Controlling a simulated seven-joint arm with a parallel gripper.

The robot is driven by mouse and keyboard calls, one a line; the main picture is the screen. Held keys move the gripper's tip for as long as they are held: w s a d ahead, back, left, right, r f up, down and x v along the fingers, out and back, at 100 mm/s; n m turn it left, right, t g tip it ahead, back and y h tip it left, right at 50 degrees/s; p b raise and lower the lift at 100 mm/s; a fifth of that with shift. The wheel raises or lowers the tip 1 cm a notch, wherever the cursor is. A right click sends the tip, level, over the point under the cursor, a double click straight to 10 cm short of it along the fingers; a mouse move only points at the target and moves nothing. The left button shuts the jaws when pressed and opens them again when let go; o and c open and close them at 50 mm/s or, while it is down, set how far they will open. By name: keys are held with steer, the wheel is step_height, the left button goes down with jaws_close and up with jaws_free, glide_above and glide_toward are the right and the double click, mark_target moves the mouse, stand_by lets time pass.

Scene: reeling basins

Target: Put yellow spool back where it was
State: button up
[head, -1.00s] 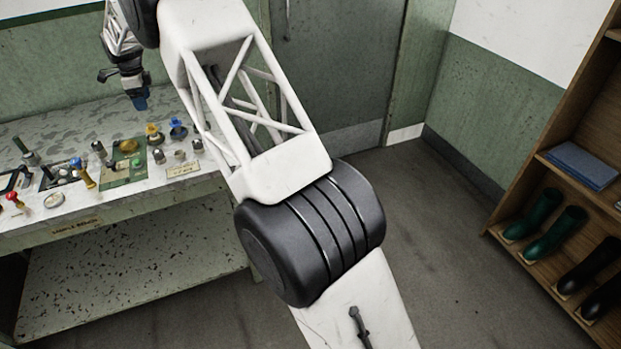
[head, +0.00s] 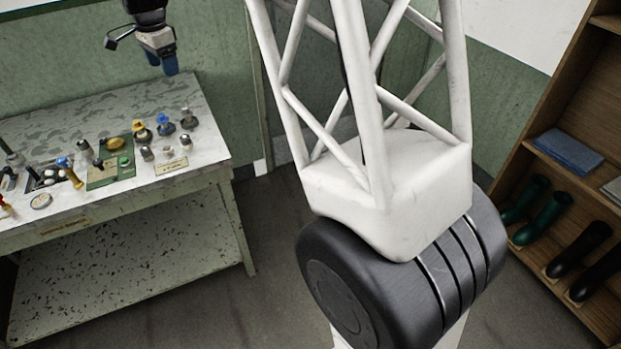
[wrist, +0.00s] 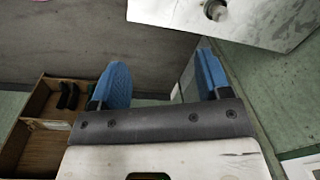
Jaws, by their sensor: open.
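A post with a yellow body and blue top (head: 70,173) stands further left. My gripper (head: 163,68) is above and beyond the bench's back right part, apart from the spools. In the wrist view its blue fingers (wrist: 163,80) are spread with nothing between them. That view shows the bench corner with one grey round piece (wrist: 215,9); the yellow spool is not in it.
A green board (head: 104,180) carries a yellow oval piece (head: 119,143) and a green knob. Several small grey pieces stand beside it, near a label plate (head: 171,167). A wooden shelf (head: 540,92) with boots stands at the right. Open floor lies between bench and shelf.

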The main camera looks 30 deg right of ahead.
steer(key=s+d+r+n, duration=0.2)
steer(key=s+d, duration=0.2)
steer(key=s, duration=0.5)
steer(key=s+d+r+n+t, duration=0.1)
steer(key=s+d+n, duration=0.15)
steer(key=s, duration=0.65)
steer(key=s+d+r+n, duration=0.2)
steer(key=s+d, duration=0.3)
steer(key=s, duration=0.4)
steer(key=s+d+f+n, duration=0.2)
steer(key=s+f+n, duration=0.1)
steer(key=s, duration=0.9)
steer(key=s+d+f+n, duration=0.3)
steer(key=s+f, duration=0.2)
steer(key=s, duration=0.7)
steer(key=shift+s+t, duration=0.3)
steer(key=shift+t, duration=0.1)
steer(key=shift+n, duration=0.25)
